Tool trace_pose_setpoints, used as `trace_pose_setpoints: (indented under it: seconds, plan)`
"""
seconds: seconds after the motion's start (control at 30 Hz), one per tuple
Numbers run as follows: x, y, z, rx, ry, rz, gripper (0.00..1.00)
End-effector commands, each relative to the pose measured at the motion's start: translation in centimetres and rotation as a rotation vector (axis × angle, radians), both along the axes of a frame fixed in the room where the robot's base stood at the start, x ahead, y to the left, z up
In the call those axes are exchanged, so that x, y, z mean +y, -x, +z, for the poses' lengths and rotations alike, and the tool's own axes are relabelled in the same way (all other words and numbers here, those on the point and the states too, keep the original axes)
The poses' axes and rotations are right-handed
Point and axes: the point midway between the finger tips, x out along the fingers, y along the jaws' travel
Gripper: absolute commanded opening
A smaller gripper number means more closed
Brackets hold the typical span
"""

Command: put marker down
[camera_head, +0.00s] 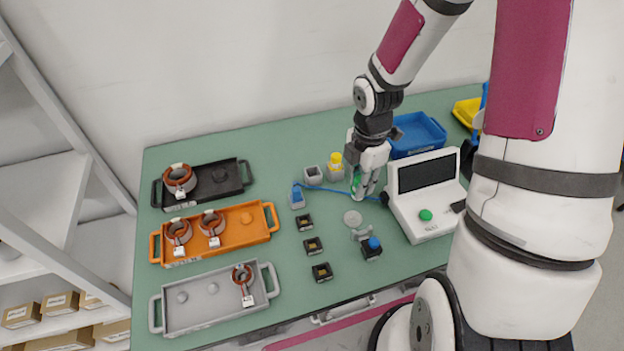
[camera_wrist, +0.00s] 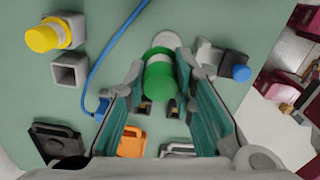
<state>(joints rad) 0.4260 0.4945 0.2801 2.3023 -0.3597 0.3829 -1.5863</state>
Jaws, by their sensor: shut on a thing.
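My gripper (camera_head: 364,188) is shut on a green marker (camera_head: 356,180) above the back right part of the table. In the wrist view the marker's round green end (camera_wrist: 159,80) sits between the two fingers of my gripper (camera_wrist: 160,88). An empty square grey holder (camera_head: 313,175) stands left of my gripper; it also shows in the wrist view (camera_wrist: 70,71). Beside it a yellow-topped marker (camera_head: 335,161) stands in a grey holder, seen too in the wrist view (camera_wrist: 50,36). The marker's lower end is hidden in the head view.
A white test device (camera_head: 428,212) with a screen stands right of my gripper. A blue-topped piece (camera_head: 372,246) and several small black blocks stand in front. Black, orange (camera_head: 236,230) and grey trays hold stators at left.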

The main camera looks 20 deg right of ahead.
Motion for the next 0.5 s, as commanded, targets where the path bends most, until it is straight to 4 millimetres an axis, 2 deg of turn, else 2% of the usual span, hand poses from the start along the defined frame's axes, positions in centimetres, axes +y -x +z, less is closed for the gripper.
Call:
trace_pose_setpoints:
  seconds: [0.17,0.5]
  plan:
    - [0.8,-1.4,-0.3,-0.002,-0.001,0.033,0.00]
    - [4.3,-8.7,-1.0,-0.002,0.000,0.031,0.00]
